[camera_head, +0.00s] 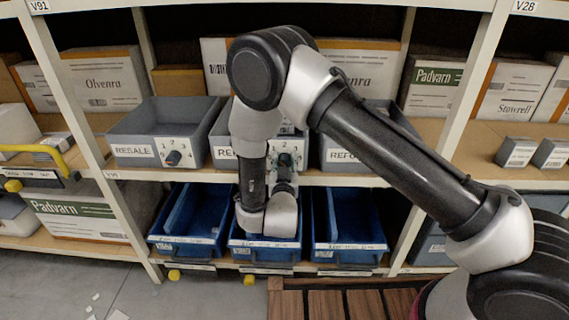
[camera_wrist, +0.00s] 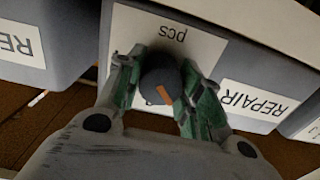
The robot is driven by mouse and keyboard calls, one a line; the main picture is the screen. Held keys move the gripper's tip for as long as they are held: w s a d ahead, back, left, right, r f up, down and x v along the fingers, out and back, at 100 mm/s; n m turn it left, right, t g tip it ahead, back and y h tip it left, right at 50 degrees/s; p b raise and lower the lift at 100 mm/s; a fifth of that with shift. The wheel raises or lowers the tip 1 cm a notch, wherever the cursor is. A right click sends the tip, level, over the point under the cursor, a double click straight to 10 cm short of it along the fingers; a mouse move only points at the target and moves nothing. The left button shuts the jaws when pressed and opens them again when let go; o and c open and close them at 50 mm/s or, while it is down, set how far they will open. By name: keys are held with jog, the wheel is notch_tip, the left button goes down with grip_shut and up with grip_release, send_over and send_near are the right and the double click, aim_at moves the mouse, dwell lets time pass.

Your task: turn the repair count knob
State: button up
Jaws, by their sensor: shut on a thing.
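The repair count knob (camera_wrist: 160,75) is dark and round with an orange mark, on a white plate (camera_wrist: 190,48) printed "pcs" on a grey bin front. The wrist view shows this upside down, beside a label reading REPAIR (camera_wrist: 252,98). My gripper (camera_wrist: 160,70) has its green fingers shut on the knob, one on each side. In the head view my gripper (camera_head: 287,160) is at the front of the middle grey bin, whose label (camera_head: 226,153) is partly covered by my arm. The knob is hidden there, and the plate's numbers are mostly covered.
A grey RESALE bin (camera_head: 185,112) with its own knob (camera_head: 173,158) stands to the left, and another grey bin (camera_head: 345,154) to the right. Blue bins (camera_head: 190,240) sit on the shelf below, close under my wrist. Rack posts (camera_head: 455,130) flank the bay.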

jog(key=m, duration=0.8)
jog(key=shift+d+m, duration=0.1)
jog(key=shift+m, duration=0.2)
dwell(0.6)
jog(key=o, duration=1)
jog(key=s, duration=0.7)
jog(key=shift+s, duration=0.3)
jog(key=shift+f, duration=0.1)
